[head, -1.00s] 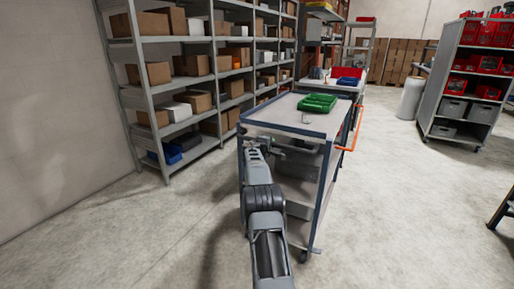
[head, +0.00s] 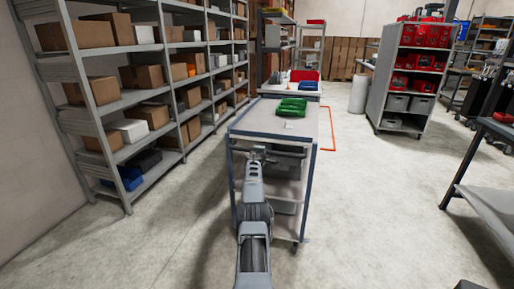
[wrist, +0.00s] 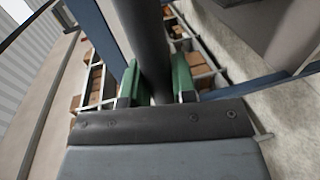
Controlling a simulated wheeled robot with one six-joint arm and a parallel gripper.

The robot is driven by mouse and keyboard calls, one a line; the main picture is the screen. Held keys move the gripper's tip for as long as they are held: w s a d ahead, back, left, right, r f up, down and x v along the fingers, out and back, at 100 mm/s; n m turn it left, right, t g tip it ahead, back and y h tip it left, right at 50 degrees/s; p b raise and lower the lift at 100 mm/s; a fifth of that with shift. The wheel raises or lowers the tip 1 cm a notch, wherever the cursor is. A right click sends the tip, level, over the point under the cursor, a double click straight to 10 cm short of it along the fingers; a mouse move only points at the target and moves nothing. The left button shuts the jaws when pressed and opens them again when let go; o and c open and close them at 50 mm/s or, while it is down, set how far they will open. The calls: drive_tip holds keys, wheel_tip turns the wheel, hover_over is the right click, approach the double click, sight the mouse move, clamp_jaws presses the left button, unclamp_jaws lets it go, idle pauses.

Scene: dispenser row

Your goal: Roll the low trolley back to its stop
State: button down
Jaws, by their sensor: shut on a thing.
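The low trolley (head: 255,121) has a grey top, blue posts and lower shelves. It stands in front of me in the head view. A green tray (head: 291,107) and a small pale item (head: 289,125) are on its top. My gripper (head: 262,152) is at the trolley's near end, by its handle. In the wrist view the dark handle bar (wrist: 146,40) passes between the green-padded fingers of my gripper (wrist: 157,88), which are shut on it. I cannot make out a stop.
A long shelf rack (head: 115,108) with boxes runs along the left. A bench (head: 274,88) with red and blue bins stands beyond the trolley. A bin rack (head: 411,80) and a table (head: 490,170) stand right. Floor (head: 375,205) between trolley and table is clear.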

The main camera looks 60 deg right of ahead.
drive_tip(key=shift+w+r, duration=0.1)
drive_tip(key=shift+w, duration=0.15)
drive_tip(key=c, duration=1.1)
unclamp_jaws()
drive_tip(key=shift+o, duration=0.8)
drive_tip(key=shift+s+d, duration=0.15)
drive_tip(key=shift+b, duration=0.35)
drive_tip(key=shift+a+f+b, duration=0.2)
drive_tip(key=shift+b, duration=0.25)
drive_tip(key=shift+s+a+b, duration=0.2)
drive_tip(key=shift+a+b, duration=0.25)
drive_tip(key=shift+b, duration=0.65)
drive_tip(key=b+v, duration=0.8)
drive_tip(key=v, duration=0.4)
drive_tip(key=shift+a+r+b, duration=0.2)
drive_tip(key=shift+r+b, duration=0.1)
drive_tip(key=shift+r, duration=0.1)
drive_tip(key=shift+s, duration=0.1)
